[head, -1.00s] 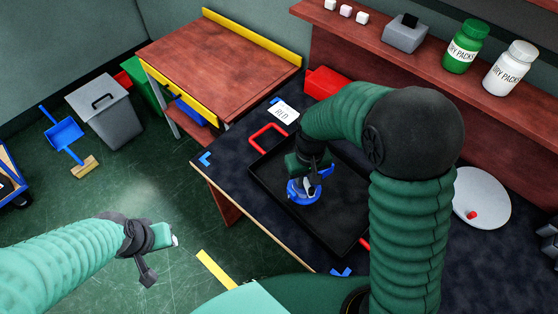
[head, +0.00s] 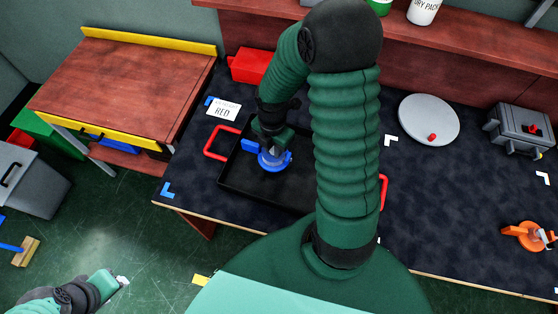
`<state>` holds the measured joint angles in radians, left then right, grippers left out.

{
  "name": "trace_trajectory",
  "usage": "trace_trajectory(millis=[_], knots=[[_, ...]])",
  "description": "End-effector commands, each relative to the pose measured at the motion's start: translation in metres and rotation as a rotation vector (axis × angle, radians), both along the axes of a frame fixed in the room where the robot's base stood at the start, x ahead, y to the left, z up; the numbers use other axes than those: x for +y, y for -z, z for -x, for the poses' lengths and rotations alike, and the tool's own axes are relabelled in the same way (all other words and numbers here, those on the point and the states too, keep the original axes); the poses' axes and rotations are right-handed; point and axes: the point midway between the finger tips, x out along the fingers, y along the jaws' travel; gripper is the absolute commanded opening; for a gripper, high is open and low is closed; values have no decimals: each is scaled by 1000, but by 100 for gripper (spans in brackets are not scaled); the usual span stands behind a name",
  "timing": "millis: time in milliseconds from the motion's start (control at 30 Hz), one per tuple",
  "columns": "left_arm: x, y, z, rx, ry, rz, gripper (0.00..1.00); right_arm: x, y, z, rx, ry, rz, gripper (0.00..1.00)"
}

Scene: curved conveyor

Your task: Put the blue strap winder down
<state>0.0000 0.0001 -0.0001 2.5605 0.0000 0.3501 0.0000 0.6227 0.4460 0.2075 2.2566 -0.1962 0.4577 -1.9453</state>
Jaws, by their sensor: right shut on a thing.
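The blue strap winder (head: 274,160) is in the head view, over the black tray with red handles (head: 236,186). My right gripper (head: 271,146) points down and is shut on the winder; its fingers are partly hidden by my own wrist. I cannot tell whether the winder touches the tray floor. My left gripper (head: 122,282) is low at the bottom left, over the green floor and away from the table; its jaws are too small and cut up by the view to judge.
To the right are a white disc (head: 429,119), a grey case (head: 520,128) and an orange strap winder (head: 524,235). The dark table top (head: 430,190) between them is mostly clear.

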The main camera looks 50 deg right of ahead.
Motion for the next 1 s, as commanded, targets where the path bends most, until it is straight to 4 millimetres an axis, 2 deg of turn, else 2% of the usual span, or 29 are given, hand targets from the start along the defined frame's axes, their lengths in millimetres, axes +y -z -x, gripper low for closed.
trace_trajectory(millis=[267,500,533,667,1000], knots=[[0,13,0,-1,0,0,40,0,44,1,1,1,-1,0],[0,11,0,-1,0,0,40,-1,45,0,-1,3,2,0],[0,11,0,-1,0,0,40,-1,45,0,-1,3,1,25],[0,11,0,-1,0,0,40,-1,45,0,-1,3,1,42],[0,10,0,-1,0,0,40,-1,41,0,-2,4,2,42]])
